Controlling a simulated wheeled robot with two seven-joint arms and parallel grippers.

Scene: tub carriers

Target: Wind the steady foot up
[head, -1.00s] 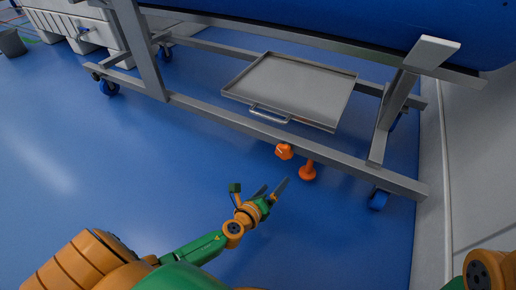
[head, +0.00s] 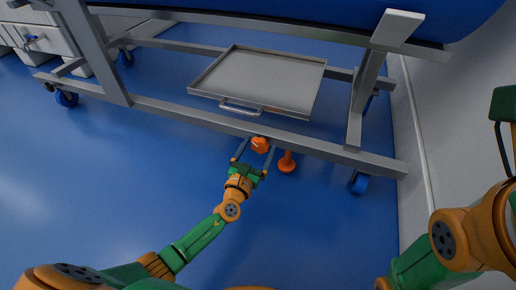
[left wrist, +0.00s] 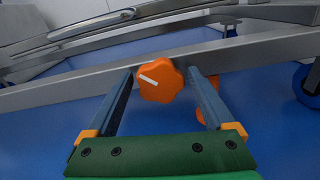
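The steady foot (head: 287,163) is orange, with a stem and a wide base, and hangs under the front rail of the steel carrier frame. Its orange lobed hand knob (head: 260,144) sits to its left at the rail. In the left wrist view the knob (left wrist: 160,82) shows a white mark and lies between the fingertips of my left gripper (left wrist: 165,78). The fingers are apart, with a gap visible on each side of the knob. The foot (left wrist: 208,104) is partly hidden behind the right finger. My left gripper (head: 255,157) points at the rail.
A blue caster (head: 359,183) stands right of the foot. Blue floor is open to the left.

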